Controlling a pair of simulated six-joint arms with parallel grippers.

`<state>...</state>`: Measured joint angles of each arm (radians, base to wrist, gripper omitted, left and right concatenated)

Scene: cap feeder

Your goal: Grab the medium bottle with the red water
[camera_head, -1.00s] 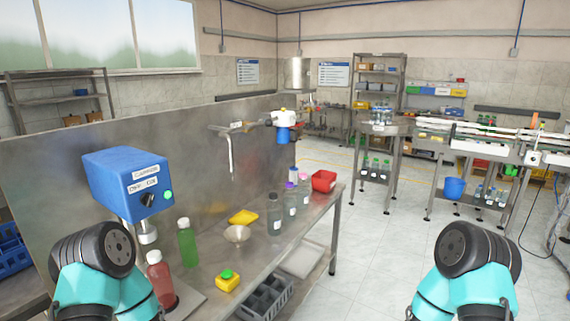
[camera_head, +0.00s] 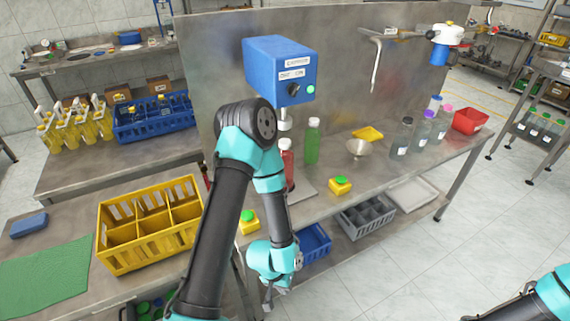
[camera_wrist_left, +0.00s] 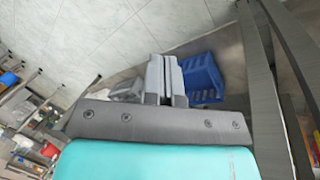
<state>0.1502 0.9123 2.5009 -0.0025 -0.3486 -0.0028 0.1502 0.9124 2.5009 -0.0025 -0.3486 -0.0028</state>
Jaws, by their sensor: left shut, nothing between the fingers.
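The bottle with red liquid (camera_head: 287,160) stands upright with a white cap on the metal bench, under the blue capper machine (camera_head: 281,68). My left arm partly hides it on its left side. A taller green bottle (camera_head: 312,142) stands just right of it. My left gripper (camera_head: 269,298) hangs low in front of the bench, below and apart from the bottle. In the left wrist view its fingers (camera_wrist_left: 165,78) are together and empty, with a blue crate beyond. Part of my right arm shows at the lower right; its fingers cannot be made out.
A yellow crate (camera_head: 104,236) and a green mat (camera_head: 50,280) lie on the left table.

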